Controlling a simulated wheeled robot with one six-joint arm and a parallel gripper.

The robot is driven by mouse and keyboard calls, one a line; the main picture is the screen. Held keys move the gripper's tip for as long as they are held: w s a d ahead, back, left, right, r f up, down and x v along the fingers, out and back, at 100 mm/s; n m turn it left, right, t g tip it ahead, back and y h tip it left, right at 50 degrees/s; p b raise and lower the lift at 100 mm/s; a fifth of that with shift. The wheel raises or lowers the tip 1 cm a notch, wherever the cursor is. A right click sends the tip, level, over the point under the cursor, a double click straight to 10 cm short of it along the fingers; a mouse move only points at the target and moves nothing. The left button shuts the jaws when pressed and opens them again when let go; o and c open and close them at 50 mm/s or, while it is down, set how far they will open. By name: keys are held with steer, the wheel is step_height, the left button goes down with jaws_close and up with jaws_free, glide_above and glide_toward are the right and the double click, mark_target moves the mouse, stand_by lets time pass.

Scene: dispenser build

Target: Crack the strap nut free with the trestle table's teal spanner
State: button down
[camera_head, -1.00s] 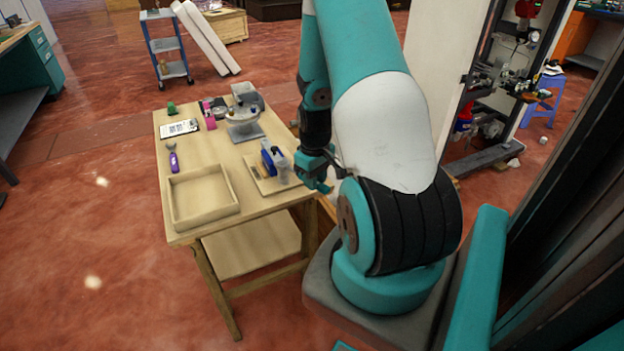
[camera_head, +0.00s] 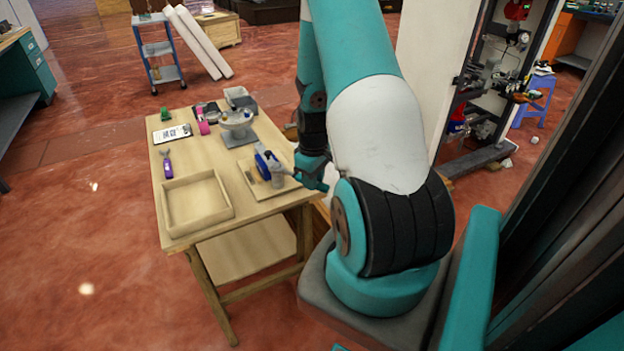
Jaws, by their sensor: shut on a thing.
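My gripper (camera_head: 316,180) hangs beside the right edge of the trestle table (camera_head: 222,150), close to the small wooden tray. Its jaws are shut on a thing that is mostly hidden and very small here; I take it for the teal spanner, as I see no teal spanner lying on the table. A purple-handled tool (camera_head: 167,166) lies at the table's left side. I cannot make out the strap nut in this view.
A shallow wooden box (camera_head: 168,216) stands at the table's near left. A small tray (camera_head: 262,192) holds a blue-and-grey item (camera_head: 265,164). A grey stand (camera_head: 238,125) and clipboard (camera_head: 172,133) are behind. An open machine cabinet (camera_head: 495,90) stands right.

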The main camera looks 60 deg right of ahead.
steer(key=shift+a, duration=0.15)
steer(key=shift+r, duration=0.1)
steer(key=shift+r+p, duration=1.75)
steer(key=shift+r, duration=0.2)
